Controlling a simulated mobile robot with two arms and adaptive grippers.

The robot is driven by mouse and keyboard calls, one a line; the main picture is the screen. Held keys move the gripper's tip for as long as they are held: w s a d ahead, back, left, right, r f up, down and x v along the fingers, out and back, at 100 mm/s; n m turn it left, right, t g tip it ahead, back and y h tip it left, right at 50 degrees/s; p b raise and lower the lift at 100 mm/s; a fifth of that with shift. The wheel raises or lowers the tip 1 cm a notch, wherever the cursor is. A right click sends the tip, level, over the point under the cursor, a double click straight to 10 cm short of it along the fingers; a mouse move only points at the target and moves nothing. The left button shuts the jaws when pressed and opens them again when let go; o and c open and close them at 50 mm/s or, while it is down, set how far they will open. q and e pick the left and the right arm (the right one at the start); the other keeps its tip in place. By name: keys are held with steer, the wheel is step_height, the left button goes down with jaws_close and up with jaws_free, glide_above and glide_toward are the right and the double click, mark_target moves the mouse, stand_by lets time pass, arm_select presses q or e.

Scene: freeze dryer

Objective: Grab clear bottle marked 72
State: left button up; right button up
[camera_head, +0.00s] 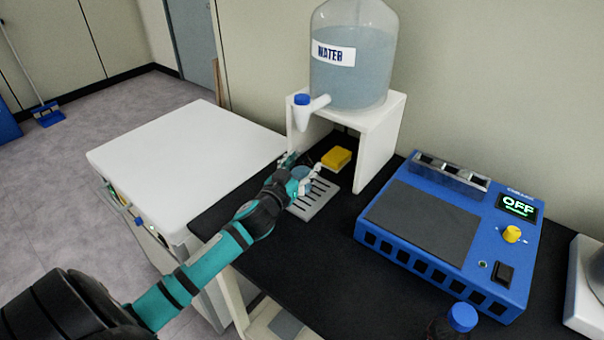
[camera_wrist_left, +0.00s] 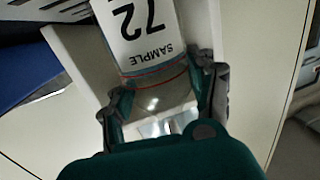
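The clear bottle with a white label reading "SAMPLE 72" (camera_wrist_left: 150,45) shows upside down in the left wrist view. Its glass body lies between the two fingers of my left gripper (camera_wrist_left: 165,100), with a fingertip close along each side. I cannot tell whether both fingers press on it. In the head view my left gripper (camera_head: 304,170) reaches from the left to the grey slotted tray below the water tap. A bluish piece between its fingers seems to be part of the bottle, mostly hidden by the hand. My right gripper is not in view.
A water jug (camera_head: 352,70) with a tap stands on a white stand (camera_head: 379,140). The slotted tray (camera_head: 318,203) and a yellow sponge (camera_head: 336,158) are below. A blue device showing OFF (camera_head: 452,230) and a blue-capped bottle (camera_head: 462,318) are to the right. A white cabinet (camera_head: 185,155) is left.

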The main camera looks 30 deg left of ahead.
arm_select(q)
steer(key=c, duration=0.8)
